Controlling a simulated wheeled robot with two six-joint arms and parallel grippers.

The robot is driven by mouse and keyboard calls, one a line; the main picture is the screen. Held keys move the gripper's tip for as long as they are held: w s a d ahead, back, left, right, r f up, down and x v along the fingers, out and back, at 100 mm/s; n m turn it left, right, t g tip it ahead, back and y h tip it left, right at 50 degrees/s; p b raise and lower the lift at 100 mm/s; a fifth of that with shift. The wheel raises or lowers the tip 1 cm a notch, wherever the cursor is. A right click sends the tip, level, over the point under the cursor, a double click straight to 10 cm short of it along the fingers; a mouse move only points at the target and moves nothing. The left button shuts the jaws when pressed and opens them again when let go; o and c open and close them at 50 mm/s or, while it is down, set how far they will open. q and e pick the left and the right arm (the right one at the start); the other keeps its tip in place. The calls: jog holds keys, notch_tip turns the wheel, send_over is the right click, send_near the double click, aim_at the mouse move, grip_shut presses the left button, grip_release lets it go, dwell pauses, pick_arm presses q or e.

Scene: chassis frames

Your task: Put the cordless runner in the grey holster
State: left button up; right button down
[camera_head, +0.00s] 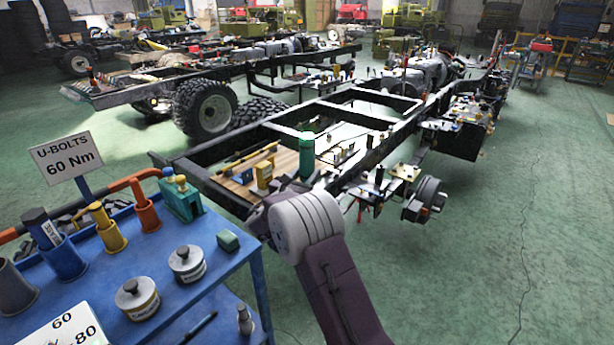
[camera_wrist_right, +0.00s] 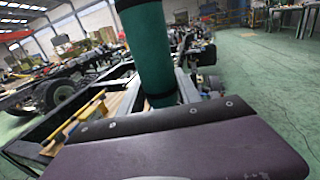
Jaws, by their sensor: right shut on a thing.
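The cordless runner, seen as a green upright cylinder with dark bands (camera_head: 307,158), stands above my right gripper (camera_head: 300,186) in the head view. It also fills the upper middle of the right wrist view (camera_wrist_right: 152,50). My right gripper is shut on it; the fingertips are mostly hidden behind my own wrist. The grey holster (camera_head: 14,290) is at the far left of the blue cart, cut by the picture edge. The runner is well to the right of it, beyond the cart. My left gripper is not in view.
The blue cart top (camera_head: 205,222) also bears a blue holster (camera_head: 66,262), a yellow holster (camera_head: 112,238), an orange holster (camera_head: 149,218), a green block-like unit (camera_head: 182,203) and two round grey weights (camera_head: 137,299). A U-bolts sign (camera_head: 68,157) stands behind. A truck chassis (camera_head: 370,104) lies beyond.

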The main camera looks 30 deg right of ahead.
aim_at(304, 166)
notch_tip(304, 166, up, 4)
jog(key=shift+r+p, duration=0.1)
jog(key=shift+p, duration=0.85)
